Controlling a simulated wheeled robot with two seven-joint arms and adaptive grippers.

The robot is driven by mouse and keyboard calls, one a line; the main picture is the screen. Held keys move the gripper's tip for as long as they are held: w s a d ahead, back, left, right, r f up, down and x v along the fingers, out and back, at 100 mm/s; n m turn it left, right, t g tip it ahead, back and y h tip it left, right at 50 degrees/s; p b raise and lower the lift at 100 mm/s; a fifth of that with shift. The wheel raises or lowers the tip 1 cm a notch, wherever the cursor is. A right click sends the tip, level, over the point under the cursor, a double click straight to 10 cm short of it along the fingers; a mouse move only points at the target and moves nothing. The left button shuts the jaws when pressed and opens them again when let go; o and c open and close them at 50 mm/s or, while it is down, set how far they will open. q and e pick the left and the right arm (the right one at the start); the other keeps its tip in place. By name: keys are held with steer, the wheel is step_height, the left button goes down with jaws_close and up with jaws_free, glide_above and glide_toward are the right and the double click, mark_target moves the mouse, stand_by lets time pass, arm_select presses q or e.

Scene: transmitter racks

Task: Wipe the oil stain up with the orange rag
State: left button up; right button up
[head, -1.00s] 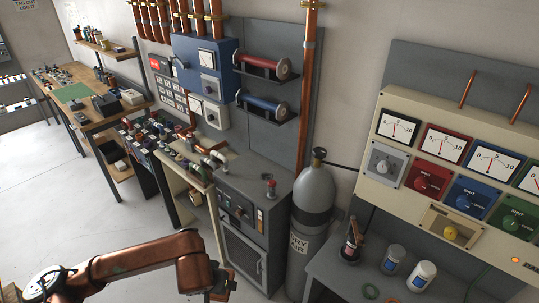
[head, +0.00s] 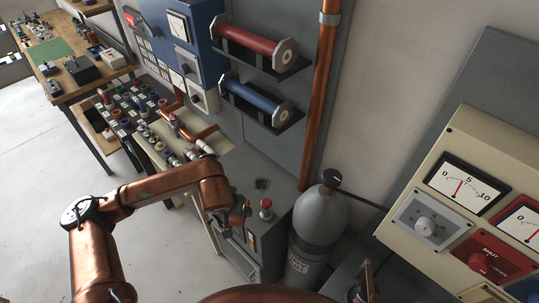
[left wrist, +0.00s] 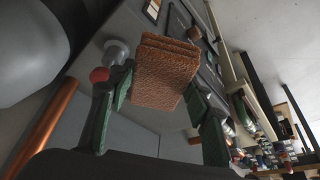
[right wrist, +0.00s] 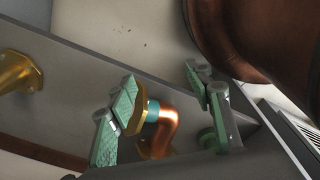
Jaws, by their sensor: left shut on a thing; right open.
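The orange rag (left wrist: 165,72) is a folded, rough-textured pad between the green fingers of my left gripper (left wrist: 160,105), which is shut on it. In the head view, my left gripper (head: 238,220) is over the front part of the grey cabinet top, beside a red knob. A dark patch that looks like the oil stain (head: 262,184) lies on that top, just behind the gripper and apart from it. My right gripper (right wrist: 165,105) is open in the right wrist view. A copper pipe elbow with a brass flange shows between its fingers; contact cannot be told.
The red-topped knob (head: 266,205) stands on the cabinet close to the stain. A grey gas cylinder (head: 317,225) stands to the right. Pipe fittings (head: 205,147) are at the left, and a shelf with a blue cylinder (head: 258,100) hangs above.

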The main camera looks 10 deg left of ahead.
steer(key=o, duration=0.6)
steer(key=s, duration=0.1)
steer(key=s+d, duration=0.1)
steer(key=s, duration=0.1)
steer(key=shift+s+f, duration=0.15)
steer(key=shift+s, duration=0.05)
steer(key=o, duration=0.5)
steer(key=w, duration=0.2)
steer(key=shift+w, duration=0.4)
arm_select(q)
steer(key=w+d+f, duration=0.2)
steer(key=w, duration=0.6)
steer(key=w+d+f+b, duration=0.1)
steer(key=w+f, duration=0.1)
steer(key=w, duration=0.6)
steer(key=w+d+f, duration=0.2)
steer(key=w, duration=0.6)
steer(key=shift+w+d+f, duration=0.2)
steer(key=shift+d+f, duration=0.1)
steer(key=shift+f, duration=0.05)
steer(key=shift+f+b, duration=0.5)
steer(key=shift+f, duration=0.55)
arm_select(e)
steer(key=shift+s+a+f, duration=0.15)
steer(key=shift+s+f, duration=0.45)
steer(key=shift+f, duration=0.3)
